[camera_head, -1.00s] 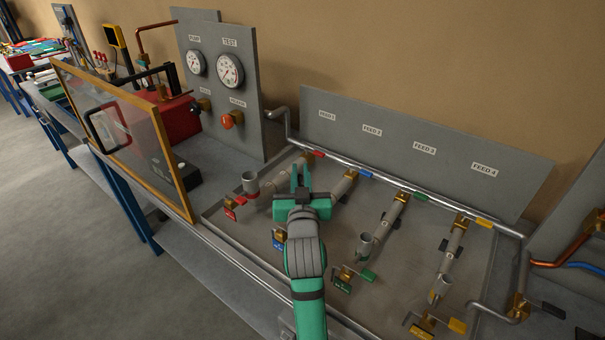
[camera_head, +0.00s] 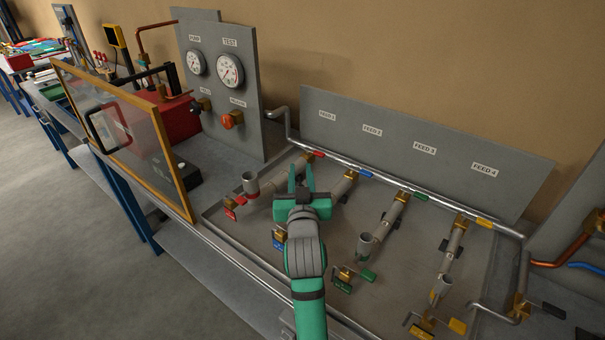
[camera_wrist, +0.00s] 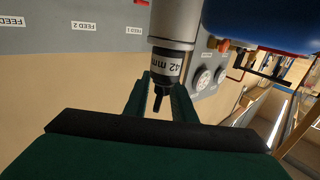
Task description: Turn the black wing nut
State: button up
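A black wing-shaped piece (camera_wrist: 160,92), which looks like the wing nut, hangs at the end of a grey pipe (camera_wrist: 174,22) marked "42 mm" in the wrist view. My gripper (camera_wrist: 160,88) is open, with one green finger on each side of the piece. I cannot tell whether either finger touches it. In the head view my gripper (camera_head: 302,172) is over the bench among the feed pipes, its two fingers apart. I cannot make out the wing nut there; my gripper and arm hide part of that area.
A rounded blue thing (camera_wrist: 265,20) is close at the upper right of the wrist view. Several feed pipes with coloured valve handles, such as a green one (camera_head: 368,275), lie around. A gauge panel (camera_head: 245,130) and a framed clear screen (camera_head: 130,130) stand to the left.

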jog(key=s, duration=1.1)
jog(key=shift+d, duration=0.25)
jog(key=shift+w, duration=0.1)
jog(key=w+a+n+y, duration=0.1)
jog(key=w+n+y, duration=0.1)
jog(key=w, duration=0.8)
jog(key=shift+w+a+g+y, duration=0.2)
jog(key=shift+w+g+y, duration=0.15)
jog(key=shift+y, duration=0.45)
jog(key=shift+r, duration=0.1)
